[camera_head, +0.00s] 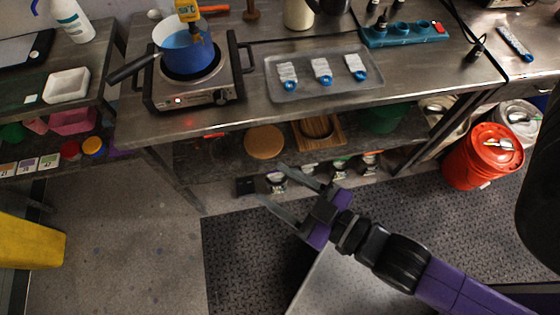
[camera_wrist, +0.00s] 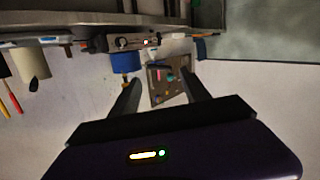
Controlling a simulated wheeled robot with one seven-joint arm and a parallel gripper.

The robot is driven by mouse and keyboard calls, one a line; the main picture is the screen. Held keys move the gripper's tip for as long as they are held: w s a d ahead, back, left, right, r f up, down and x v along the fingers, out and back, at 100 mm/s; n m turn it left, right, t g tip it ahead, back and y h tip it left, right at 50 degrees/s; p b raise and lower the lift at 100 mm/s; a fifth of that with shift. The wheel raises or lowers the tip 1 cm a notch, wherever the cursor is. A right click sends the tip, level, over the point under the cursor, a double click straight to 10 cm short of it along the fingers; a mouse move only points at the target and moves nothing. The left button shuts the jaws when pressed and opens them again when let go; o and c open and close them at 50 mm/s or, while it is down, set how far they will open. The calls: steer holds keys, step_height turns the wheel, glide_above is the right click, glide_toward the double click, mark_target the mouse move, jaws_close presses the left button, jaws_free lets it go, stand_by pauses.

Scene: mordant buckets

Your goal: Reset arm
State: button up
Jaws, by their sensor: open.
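My gripper (camera_head: 275,188) is open and empty. In the head view it hangs in front of the steel workbench (camera_head: 330,112), over the floor, with its fingers pointing up and left toward the lower shelf. My purple and black arm reaches to it from the lower right. In the wrist view the two dark fingers (camera_wrist: 158,92) stand apart with nothing between them at the tips. The wrist view shows a blue pot (camera_wrist: 126,62) on a hot plate (camera_wrist: 122,41) beyond the fingers.
On the bench, a blue pot (camera_head: 187,55) stands on a hot plate (camera_head: 202,95). A metal tray (camera_head: 305,97) holds three white bundles with blue ends. A teal power strip (camera_head: 405,33) lies behind it. A red bucket (camera_head: 483,157) stands on the floor at right. Floor left of my gripper is clear.

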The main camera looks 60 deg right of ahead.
steer(key=s+r+g+y, duration=0.1)
steer(key=s, duration=0.7)
steer(key=shift+s+d+r+m+g, duration=0.2)
steer(key=shift+s+r+m+g, duration=0.05)
steer(key=shift+r+m+g, duration=0.05)
stand_by(6.9)
